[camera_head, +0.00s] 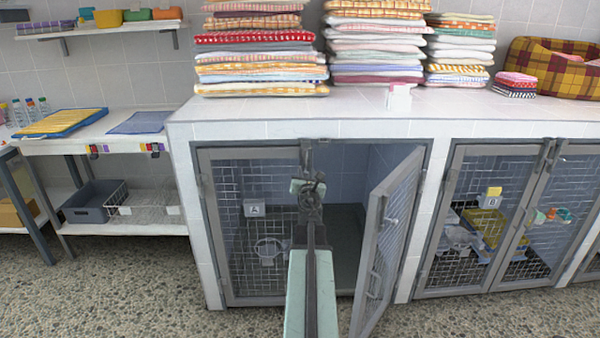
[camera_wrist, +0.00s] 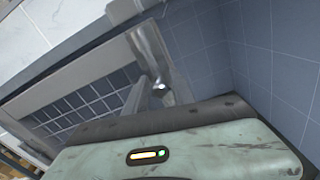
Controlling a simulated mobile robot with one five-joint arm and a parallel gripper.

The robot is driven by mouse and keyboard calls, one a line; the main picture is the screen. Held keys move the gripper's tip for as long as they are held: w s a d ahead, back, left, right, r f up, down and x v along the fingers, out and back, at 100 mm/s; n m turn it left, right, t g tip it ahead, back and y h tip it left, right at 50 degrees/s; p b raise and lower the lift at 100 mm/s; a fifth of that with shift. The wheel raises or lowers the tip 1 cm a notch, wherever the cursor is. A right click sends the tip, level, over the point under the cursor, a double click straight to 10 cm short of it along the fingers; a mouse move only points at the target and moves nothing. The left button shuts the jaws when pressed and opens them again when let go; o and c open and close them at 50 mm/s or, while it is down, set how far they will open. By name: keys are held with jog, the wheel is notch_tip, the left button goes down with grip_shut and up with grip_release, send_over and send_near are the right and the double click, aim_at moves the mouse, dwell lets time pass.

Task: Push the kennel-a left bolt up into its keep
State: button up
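Kennel-a is the left kennel, with an "A" tag (camera_head: 254,210) on its left mesh door (camera_head: 262,180), which is shut. The left bolt (camera_head: 306,152) is a small upright metal piece at the top inner edge of that door, just under the top frame. My gripper (camera_head: 310,190) is in front of the door's inner edge, below the bolt. In the wrist view a rounded metal piece (camera_wrist: 150,48), apparently the bolt, stands beyond my green gripper body. My fingertips are not clear in either view, so I cannot tell whether they touch it.
Kennel-a's right door (camera_head: 387,240) stands open toward me, close to the right of my arm. Folded towels (camera_head: 262,50) are stacked on the white counter (camera_head: 350,108). A second kennel (camera_head: 490,215) on the right has its doors shut.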

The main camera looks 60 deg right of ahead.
jog(key=shift+w, duration=0.1)
grip_shut()
dwell(1.3)
